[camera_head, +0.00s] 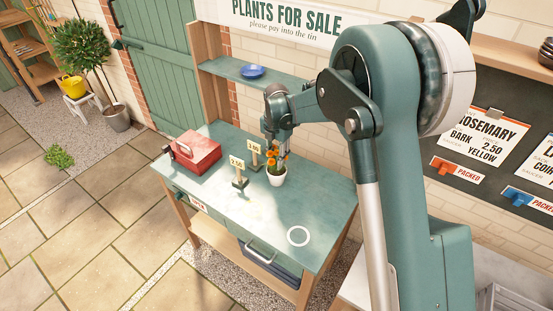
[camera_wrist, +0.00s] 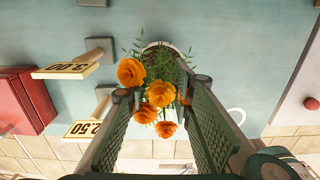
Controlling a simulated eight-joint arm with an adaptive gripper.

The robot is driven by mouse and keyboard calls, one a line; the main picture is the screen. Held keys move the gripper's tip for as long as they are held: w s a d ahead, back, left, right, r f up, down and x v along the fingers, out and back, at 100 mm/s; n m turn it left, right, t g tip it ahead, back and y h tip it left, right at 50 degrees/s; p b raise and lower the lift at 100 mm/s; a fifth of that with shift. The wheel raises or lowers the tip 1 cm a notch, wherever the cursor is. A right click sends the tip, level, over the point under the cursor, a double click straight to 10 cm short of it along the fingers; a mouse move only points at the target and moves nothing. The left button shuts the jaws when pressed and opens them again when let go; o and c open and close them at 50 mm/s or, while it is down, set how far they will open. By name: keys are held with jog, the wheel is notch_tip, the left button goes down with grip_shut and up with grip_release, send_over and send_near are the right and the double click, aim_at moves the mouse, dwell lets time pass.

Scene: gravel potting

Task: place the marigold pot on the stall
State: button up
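The marigold pot (camera_head: 277,179) is a small white pot with orange flowers, standing upright on the green top of the stall (camera_head: 225,217). In the wrist view its pale rim (camera_wrist: 163,46) shows partly behind leaves and orange blooms. My gripper (camera_head: 271,143) is above and just behind the plant in the head view. In the wrist view my gripper (camera_wrist: 163,88) is open, its two green padded fingers on either side of the flowers. A gap shows between each fingertip and the pot. The pot's lower body is hidden in the wrist view.
A white ring (camera_head: 298,236) lies at the front right of the top. A shelf with a blue dish (camera_head: 252,71) runs behind.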

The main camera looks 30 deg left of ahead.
jog(key=shift+r, duration=0.1)
notch_tip(320, 180, up, 12)
dwell(0.8)
dwell(0.5)
dwell(0.3)
